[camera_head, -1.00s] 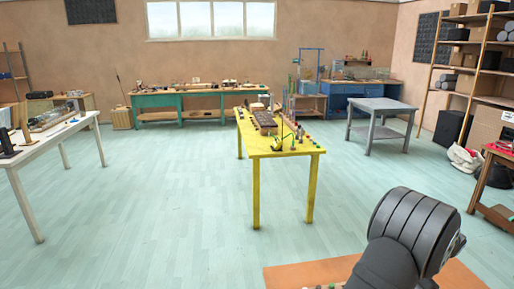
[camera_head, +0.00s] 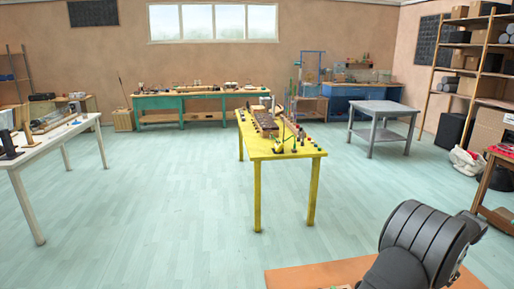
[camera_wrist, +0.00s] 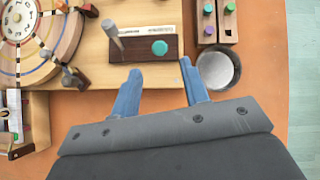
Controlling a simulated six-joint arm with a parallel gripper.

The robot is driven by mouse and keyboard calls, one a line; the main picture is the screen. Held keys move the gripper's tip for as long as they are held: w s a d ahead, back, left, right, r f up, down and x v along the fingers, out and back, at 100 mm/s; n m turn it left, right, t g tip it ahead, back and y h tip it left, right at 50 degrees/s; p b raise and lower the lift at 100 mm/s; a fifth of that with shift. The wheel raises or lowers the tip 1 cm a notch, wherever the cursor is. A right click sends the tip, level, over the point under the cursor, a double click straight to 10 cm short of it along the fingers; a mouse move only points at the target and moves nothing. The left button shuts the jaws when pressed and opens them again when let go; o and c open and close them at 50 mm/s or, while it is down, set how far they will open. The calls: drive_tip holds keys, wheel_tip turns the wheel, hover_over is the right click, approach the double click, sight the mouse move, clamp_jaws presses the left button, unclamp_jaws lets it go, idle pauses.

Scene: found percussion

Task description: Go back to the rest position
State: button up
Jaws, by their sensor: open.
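My gripper (camera_wrist: 160,88) shows in the wrist view with its two blue fingers apart and nothing between them. It is above an orange surface (camera_wrist: 268,100), just in front of a dark wooden block (camera_wrist: 150,50) with a grey upright peg and a teal round button. In the head view, part of my arm shows at the lower right, over the orange tabletop (camera_head: 300,278); the gripper itself is not visible there.
In the wrist view, a round dial board (camera_wrist: 40,35) is at upper left, and a metal cup (camera_wrist: 218,70) is right of the gripper. A block with coloured pegs (camera_wrist: 210,20) is behind the cup. A yellow table (camera_head: 258,150) stands beyond open floor in the head view.

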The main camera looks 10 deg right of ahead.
drive_tip(key=x, duration=0.6)
drive_tip(key=shift+a, duration=0.1)
drive_tip(key=shift+a+r, duration=0.1)
drive_tip(key=shift+r, duration=0.05)
drive_tip(key=shift+a+r+h, duration=0.25)
drive_tip(key=shift+a+h, duration=0.7)
drive_tip(key=shift+h, duration=0.65)
drive_tip(key=a+h, duration=0.1)
drive_tip(key=h, duration=0.1)
drive_tip(key=a+h, duration=0.2)
drive_tip(key=h, duration=0.1)
drive_tip(key=shift+a+f, duration=0.15)
wheel_tip(320, 180, up, 18)
drive_tip(key=w, duration=0.1)
drive_tip(key=shift+a+n, duration=0.4)
drive_tip(key=shift+w, duration=0.15)
